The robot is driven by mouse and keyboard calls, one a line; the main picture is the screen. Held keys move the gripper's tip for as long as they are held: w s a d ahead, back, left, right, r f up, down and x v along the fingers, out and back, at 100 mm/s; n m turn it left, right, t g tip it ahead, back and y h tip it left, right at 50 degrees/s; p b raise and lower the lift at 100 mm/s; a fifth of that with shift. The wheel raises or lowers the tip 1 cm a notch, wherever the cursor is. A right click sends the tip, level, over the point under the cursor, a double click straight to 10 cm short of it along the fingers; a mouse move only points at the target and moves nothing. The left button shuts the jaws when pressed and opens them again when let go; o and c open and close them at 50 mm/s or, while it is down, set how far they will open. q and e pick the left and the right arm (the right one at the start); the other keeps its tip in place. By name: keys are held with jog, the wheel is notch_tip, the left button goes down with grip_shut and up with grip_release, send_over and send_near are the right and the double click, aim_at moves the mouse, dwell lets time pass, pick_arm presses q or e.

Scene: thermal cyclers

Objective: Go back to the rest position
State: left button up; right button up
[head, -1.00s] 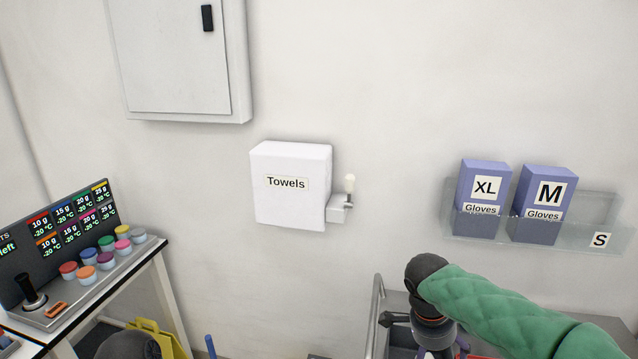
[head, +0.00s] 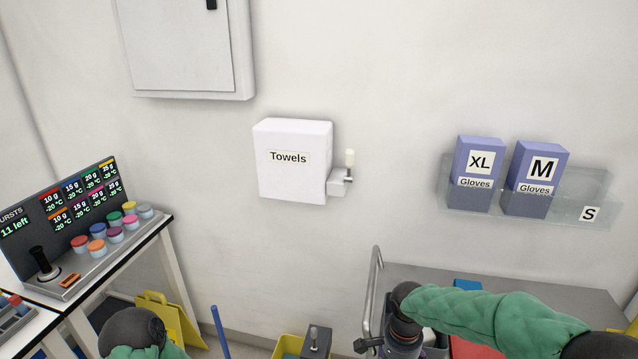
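My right arm (head: 490,316), in a green sleeve, comes in from the right in the head view. Its dark wrist bends down over the grey bench at the lower middle right. The top of my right gripper (head: 402,345) shows at the bottom edge, and its fingertips are not visible, so I cannot tell whether it is open or holds anything. My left arm (head: 135,330) shows only as a dark rounded joint and a bit of green sleeve at the lower left. My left gripper is out of view.
A grey bench (head: 560,285) with a metal rail (head: 372,290) is beneath my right arm. A control panel with coloured knobs (head: 100,238) stands at left. A yellow floor sign (head: 165,312) and yellow bucket (head: 288,345) are low. The towel dispenser (head: 292,180) and glove boxes (head: 535,180) hang on the wall.

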jog(key=s+a+f+n+y, duration=0.2)
jog(key=s+a+f+n, duration=0.15)
jog(key=f, duration=0.55)
jog(key=s+a+f+n+y, duration=0.2)
jog(key=s+a+f, duration=0.2)
jog(key=f, duration=0.5)
jog(key=s+a+f+n, duration=0.1)
jog(key=s+f+n, duration=0.2)
jog(key=s+f, duration=0.6)
jog(key=shift+s, duration=0.6)
jog(key=shift+f, duration=0.1)
